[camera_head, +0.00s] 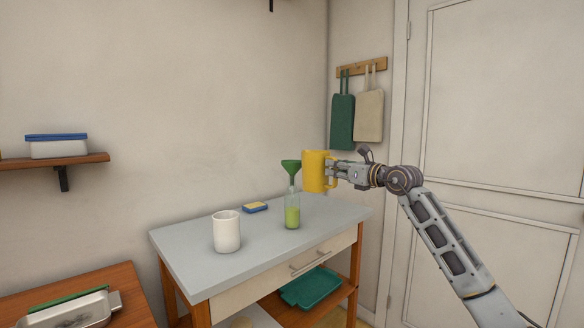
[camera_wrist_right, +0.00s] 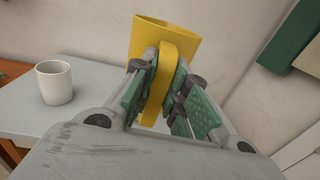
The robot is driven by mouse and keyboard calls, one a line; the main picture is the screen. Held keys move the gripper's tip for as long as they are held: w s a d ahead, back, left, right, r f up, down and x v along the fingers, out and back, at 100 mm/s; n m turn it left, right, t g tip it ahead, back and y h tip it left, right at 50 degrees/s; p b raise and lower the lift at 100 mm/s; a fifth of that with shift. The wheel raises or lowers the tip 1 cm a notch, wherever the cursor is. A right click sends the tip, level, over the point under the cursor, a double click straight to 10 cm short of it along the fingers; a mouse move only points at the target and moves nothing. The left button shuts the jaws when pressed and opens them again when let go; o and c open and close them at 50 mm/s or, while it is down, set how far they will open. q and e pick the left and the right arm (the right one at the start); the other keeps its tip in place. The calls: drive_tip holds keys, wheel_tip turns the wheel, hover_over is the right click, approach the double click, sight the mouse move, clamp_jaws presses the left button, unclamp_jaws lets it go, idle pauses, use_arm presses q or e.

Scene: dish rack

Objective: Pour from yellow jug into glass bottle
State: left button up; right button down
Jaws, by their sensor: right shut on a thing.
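The yellow jug (camera_head: 315,171) is held upright or nearly so above the table, just right of the green funnel (camera_head: 291,167). The funnel sits in the neck of the glass bottle (camera_head: 292,212), which stands on the grey table and has green liquid in its lower part. My right gripper (camera_head: 334,171) is shut on the jug's handle. In the right wrist view the yellow jug (camera_wrist_right: 165,40) shows with its handle between the green finger pads (camera_wrist_right: 160,92). The jug's contents are hidden. My left gripper is not in view.
A white mug (camera_head: 226,232) stands left of the bottle on the grey tabletop (camera_head: 190,243), with a yellow-and-blue sponge (camera_head: 255,207) behind. A brown table with a metal tray (camera_head: 70,312) is at front left. Cloths (camera_head: 342,122) hang on the back wall.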

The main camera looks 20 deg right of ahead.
drive_tip(key=shift+r, duration=0.15)
idle(0.3)
drive_tip(key=shift+r+p, duration=1.45)
drive_tip(key=shift+p, duration=0.1)
drive_tip(key=shift+a+f, duration=0.1)
drive_tip(key=shift+f, duration=0.05)
